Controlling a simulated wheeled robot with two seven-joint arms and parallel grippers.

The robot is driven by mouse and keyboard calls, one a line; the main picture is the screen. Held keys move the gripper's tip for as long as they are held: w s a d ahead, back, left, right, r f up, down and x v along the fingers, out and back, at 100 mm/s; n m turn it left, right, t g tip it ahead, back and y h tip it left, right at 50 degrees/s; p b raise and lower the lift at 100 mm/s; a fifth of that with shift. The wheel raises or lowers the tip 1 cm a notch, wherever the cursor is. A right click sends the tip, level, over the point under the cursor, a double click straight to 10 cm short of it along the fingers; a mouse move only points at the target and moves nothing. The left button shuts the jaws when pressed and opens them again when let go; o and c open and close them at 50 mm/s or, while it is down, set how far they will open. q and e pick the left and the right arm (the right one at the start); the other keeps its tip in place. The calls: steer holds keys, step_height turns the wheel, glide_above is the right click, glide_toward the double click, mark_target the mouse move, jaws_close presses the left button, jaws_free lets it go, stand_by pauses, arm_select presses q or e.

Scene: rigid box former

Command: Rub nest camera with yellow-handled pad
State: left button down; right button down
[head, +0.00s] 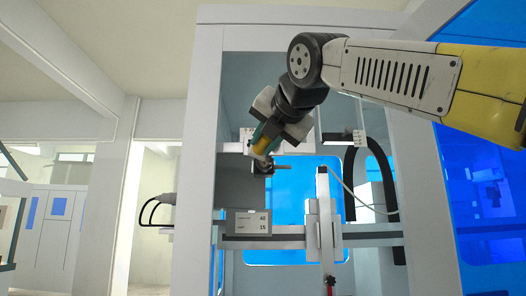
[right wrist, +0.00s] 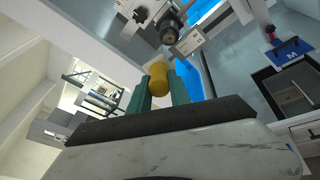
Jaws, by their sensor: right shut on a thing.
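My right gripper (head: 262,143) reaches in from the upper right of the head view, inside the machine's frame. Its green fingers (right wrist: 158,95) are shut on the yellow handle (right wrist: 158,78) of the pad. The handle also shows as a small yellow piece in the head view (head: 262,146). The pad's face is hard to make out. A dark round part (right wrist: 170,27), which looks like the nest camera, is beyond the handle in the right wrist view. In the head view a dark part (head: 262,167) sits just below the gripper. I cannot tell whether pad and camera touch. My left gripper is out of view.
The machine's white post (head: 199,160) stands left of my right arm. A small display (head: 249,223) is below the gripper. A black cable loop (head: 372,165) and a thin upright column (head: 324,225) stand to the right. Blue panels close the back.

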steer(key=shift+w, duration=0.1)
stand_by(0.3)
steer(key=shift+w, duration=3.9)
steer(key=shift+w, duration=0.55)
steer(key=shift+s, duration=3)
